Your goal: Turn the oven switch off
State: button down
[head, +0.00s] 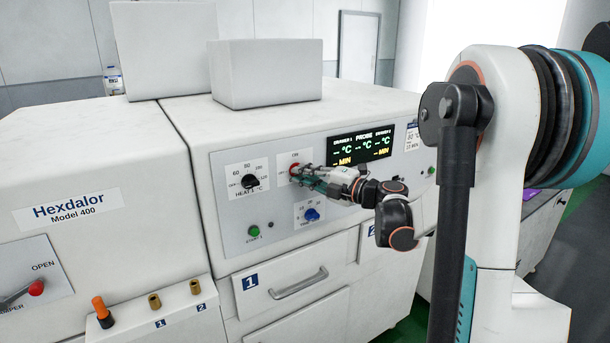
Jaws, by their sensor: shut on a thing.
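The oven (330,215) is a white cabinet with a grey control panel on its front. The display (361,146) to the right is lit, with green and yellow characters.
A black heat knob (249,181) is left of my gripper, and a blue knob (312,215) and a green button (254,231) are below. A drawer handle (298,284) juts out underneath. The Hexdalor unit (75,213) stands at left, with an orange-topped peg (101,308) in front.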

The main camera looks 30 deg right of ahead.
jog(key=c, duration=1.6)
grip_release()
jog(key=shift+c, duration=0.2)
jog(key=v, duration=1.2)
